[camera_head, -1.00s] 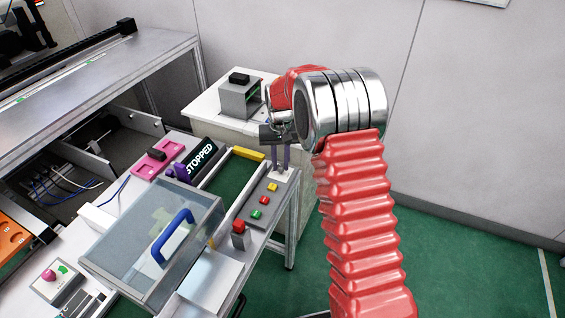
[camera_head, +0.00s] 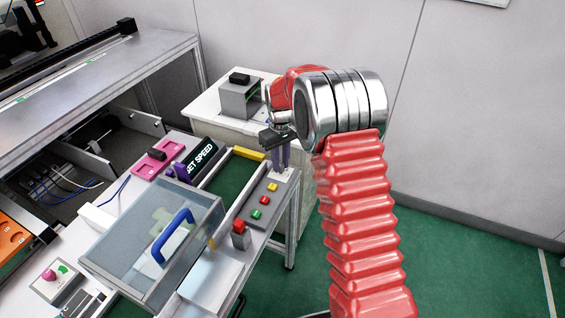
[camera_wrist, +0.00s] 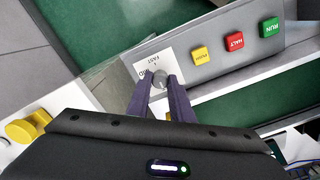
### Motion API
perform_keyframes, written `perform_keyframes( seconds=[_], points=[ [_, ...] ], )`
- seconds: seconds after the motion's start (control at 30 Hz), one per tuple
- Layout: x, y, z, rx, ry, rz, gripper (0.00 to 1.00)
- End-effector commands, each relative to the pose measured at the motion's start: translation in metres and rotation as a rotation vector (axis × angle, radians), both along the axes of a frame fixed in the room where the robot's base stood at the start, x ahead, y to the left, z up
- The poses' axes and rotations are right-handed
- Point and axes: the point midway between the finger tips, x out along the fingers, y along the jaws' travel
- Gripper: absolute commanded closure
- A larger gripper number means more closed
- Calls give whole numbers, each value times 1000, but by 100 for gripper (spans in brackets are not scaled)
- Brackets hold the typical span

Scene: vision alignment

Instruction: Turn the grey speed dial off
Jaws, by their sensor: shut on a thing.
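The grey speed dial (camera_wrist: 159,79) sits on a white label plate (camera_wrist: 148,66) at the end of the grey control panel (camera_wrist: 219,50) in the wrist view. My gripper (camera_wrist: 161,84) is shut on the dial, with its two dark purple fingers on either side of it. Printed words on the plate include FAST, and the fingers partly cover the rest. In the head view my gripper (camera_head: 281,160) points down at the far end of the panel, and the dial is hidden there.
Yellow PUSH (camera_wrist: 200,55), red HALT (camera_wrist: 234,41) and green RUN (camera_wrist: 271,28) buttons line the panel beside the dial. A yellow block (camera_head: 249,153) stands near my gripper. A clear cover with a blue handle (camera_head: 172,236) lies to the left. Green floor is open at right.

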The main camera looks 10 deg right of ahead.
Motion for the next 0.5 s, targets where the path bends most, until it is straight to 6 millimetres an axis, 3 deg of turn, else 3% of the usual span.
perform_keyframes(
  seconds=[0.2, 0.23, 0.5],
  points=[
    [-5, 2, -3, 2, 15, 0, 100],
    [-5, 2, -3, 2, 15, 0, 78],
    [-2, 1, -2, 1, 7, -1, 61]
  ],
)
